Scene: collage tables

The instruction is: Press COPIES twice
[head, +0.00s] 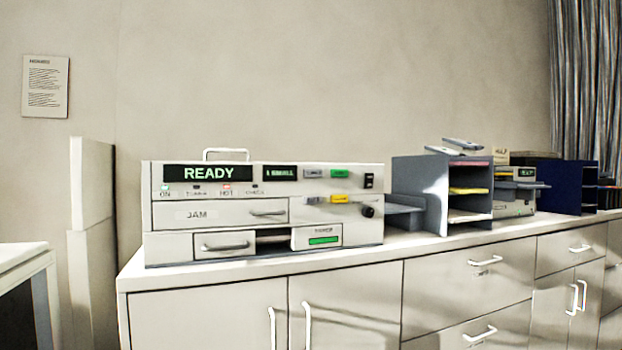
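A pale grey copier-like machine (220,185) stands on the cabinet top, left of the middle. Its front has a lit display reading READY (208,173) and a smaller display (281,172), seemingly reading "1 SMALL". Right of that are a grey button (313,173) and a green button (339,173). Their labels are too small to read, so I cannot tell which one is COPIES. A yellow part (340,199) and a black knob (367,211) sit lower right. A drawer marked JAM (197,215) is shut. My gripper is not in view.
The machine stands on a long white cabinet (340,253) with handled doors and drawers. A grey paper sorter (417,180) stands to its right, then another small machine (515,208) and a dark blue shelf unit (565,180). A notice (46,86) hangs on the wall.

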